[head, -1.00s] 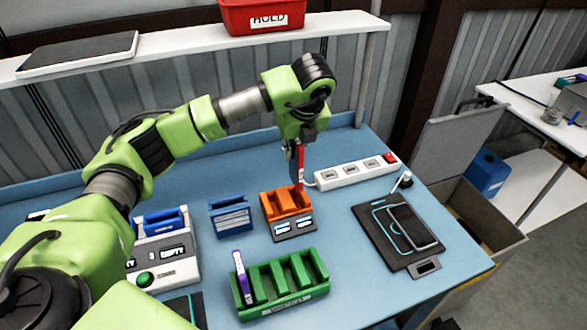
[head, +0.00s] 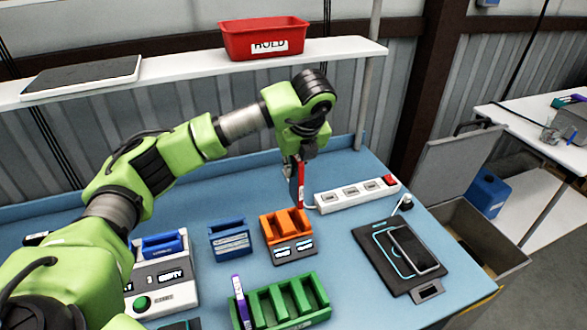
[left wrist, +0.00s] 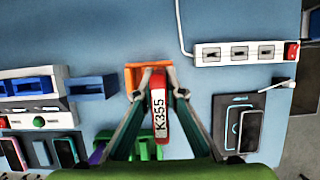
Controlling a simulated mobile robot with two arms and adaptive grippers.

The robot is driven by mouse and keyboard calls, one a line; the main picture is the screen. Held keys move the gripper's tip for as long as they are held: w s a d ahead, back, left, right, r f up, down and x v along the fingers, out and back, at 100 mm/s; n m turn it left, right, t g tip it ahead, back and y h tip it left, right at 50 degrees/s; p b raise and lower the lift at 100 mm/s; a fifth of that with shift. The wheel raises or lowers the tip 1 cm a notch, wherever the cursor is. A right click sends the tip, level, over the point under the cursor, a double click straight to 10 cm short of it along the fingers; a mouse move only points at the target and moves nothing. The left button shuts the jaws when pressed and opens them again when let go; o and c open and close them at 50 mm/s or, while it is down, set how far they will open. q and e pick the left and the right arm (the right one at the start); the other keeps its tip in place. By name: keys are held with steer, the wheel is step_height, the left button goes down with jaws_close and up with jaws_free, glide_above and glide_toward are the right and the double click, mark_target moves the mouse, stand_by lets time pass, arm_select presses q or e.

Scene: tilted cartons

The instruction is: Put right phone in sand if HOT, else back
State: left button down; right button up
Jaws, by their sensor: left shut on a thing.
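My left gripper (head: 303,158) is shut on a red slab-like thing (head: 298,185), upright over the back of the orange two-slot dock (head: 290,249). In the left wrist view the red thing (left wrist: 160,118) carries a white label reading K355, between my fingertips (left wrist: 158,92). Its lower end is close to the dock; contact cannot be told. The dock has two small lit displays in front, too small to read. A dark phone (head: 413,248) lies on a black pad (head: 375,262) at the right. My right gripper is not in view.
A green rack (head: 321,295) with a purple slab (head: 241,300) stands in front. A blue holder (head: 229,237), a white power strip (head: 357,194) and a white unit (head: 165,278) stand nearby. An open lidded box (head: 480,245) is beyond the right edge. A red HOLD bin (head: 262,35) sits on the shelf.

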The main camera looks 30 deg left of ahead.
arm_select(q)
steer(key=shift+r, duration=0.3)
steer(key=shift+r+p, duration=1.2)
steer(key=shift+r, duration=1.75)
